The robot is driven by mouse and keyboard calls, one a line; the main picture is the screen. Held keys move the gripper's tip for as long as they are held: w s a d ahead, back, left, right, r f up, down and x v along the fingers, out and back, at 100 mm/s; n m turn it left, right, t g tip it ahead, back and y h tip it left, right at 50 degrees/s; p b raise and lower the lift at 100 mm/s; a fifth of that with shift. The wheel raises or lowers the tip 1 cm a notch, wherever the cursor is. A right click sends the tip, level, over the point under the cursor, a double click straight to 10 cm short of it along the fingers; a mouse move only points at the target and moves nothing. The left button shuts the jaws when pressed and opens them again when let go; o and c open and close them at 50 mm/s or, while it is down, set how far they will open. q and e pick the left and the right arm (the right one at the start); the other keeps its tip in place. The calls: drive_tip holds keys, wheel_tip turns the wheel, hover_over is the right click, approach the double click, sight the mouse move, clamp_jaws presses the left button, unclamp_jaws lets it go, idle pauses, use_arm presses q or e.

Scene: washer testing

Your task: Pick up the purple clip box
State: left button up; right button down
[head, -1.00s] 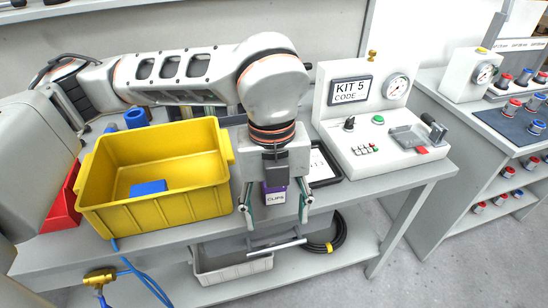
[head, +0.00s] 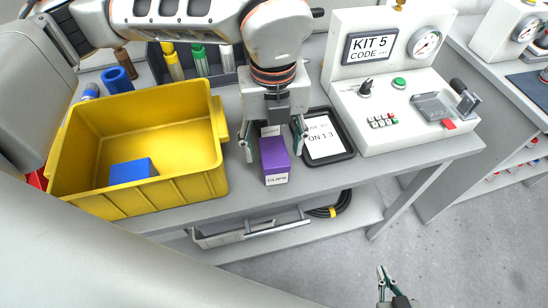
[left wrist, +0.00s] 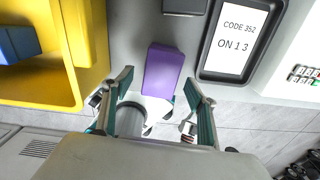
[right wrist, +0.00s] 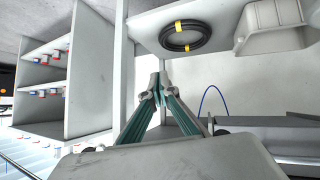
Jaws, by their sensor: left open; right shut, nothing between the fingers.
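The purple clip box (head: 274,157), labelled CLIPS on its front end, lies on the grey bench between the yellow bin and the tablet. It also shows in the left wrist view (left wrist: 163,71). My left gripper (head: 272,150) is open above the bench, with one finger on each side of the box in the head view. In the left wrist view its fingertips (left wrist: 160,84) are apart and the box shows between and beyond them. No contact is visible. My right gripper (head: 384,272) is low over the floor in front of the bench. Its fingertips meet in the right wrist view (right wrist: 160,84), empty.
A yellow bin (head: 205,185) holding a blue block (head: 133,173) stands left of the box. A black-framed tablet (head: 325,137) lies close on its right. A white test panel (head: 400,110) stands further right. Below, the shelf (head: 362,212) carries a coiled black hose (right wrist: 181,36).

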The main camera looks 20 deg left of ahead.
sight(273, 151)
use_arm(q)
wheel_tip(273, 151, down, 4)
drive_tip(key=shift+w+a+r, duration=0.1)
drive_tip(key=shift+w, duration=0.05)
drive_tip(key=c, duration=1.3)
use_arm(e)
drive_tip(key=shift+w+d+r, duration=0.1)
drive_tip(key=shift+w, duration=0.3)
drive_tip(key=shift+s, duration=0.1)
